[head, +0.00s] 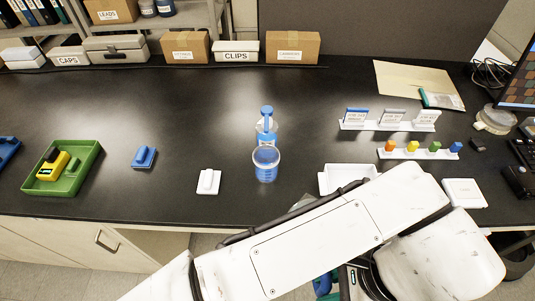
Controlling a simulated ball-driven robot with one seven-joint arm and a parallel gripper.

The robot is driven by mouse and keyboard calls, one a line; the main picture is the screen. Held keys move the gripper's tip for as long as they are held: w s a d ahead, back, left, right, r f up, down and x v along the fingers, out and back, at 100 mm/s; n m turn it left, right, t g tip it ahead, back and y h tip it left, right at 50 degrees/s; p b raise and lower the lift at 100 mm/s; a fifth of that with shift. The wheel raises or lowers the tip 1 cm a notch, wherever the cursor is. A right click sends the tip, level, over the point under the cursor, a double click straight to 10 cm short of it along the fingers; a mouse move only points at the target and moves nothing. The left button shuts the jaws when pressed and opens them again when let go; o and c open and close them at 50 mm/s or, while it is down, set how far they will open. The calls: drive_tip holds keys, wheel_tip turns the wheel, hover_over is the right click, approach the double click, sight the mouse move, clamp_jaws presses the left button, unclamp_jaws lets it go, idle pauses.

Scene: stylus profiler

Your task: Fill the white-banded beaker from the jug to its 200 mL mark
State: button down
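A clear cup-like vessel (265,172) with a pale rim and blue showing inside stands upright near the middle of the black bench. It could be the beaker or the jug; its band and any volume marks are too small to read. Right behind it stands a clear vessel with a blue upright part (267,122) and a blue label; the front vessel partly overlaps it in the picture. I cannot tell which is the jug. My white arm crosses the lower part of the view, in front of the bench edge. My gripper is not visible.
A green tray (84,180) holding a yellow device (52,166), a blue block (144,157) and a white switch-like block (208,181) lie left. A white tray (330,181), partly behind my arm, and small racks (420,154) stand right.

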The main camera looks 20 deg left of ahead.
drive_tip(key=w+d+f+n+g+h, duration=0.1)
drive_tip(key=w+d+f+n+h, duration=0.1)
drive_tip(key=w+d+f+n, duration=0.5)
drive_tip(key=w+d+f+n+g+h, duration=0.2)
drive_tip(key=w+d+f+n, duration=0.5)
drive_tip(key=d+f, duration=0.6)
drive_tip(key=shift+d+n, duration=0.6)
drive_tip(key=shift+d, duration=0.1)
drive_tip(key=shift+f+g, duration=0.1)
drive_tip(key=shift+g, duration=0.2)
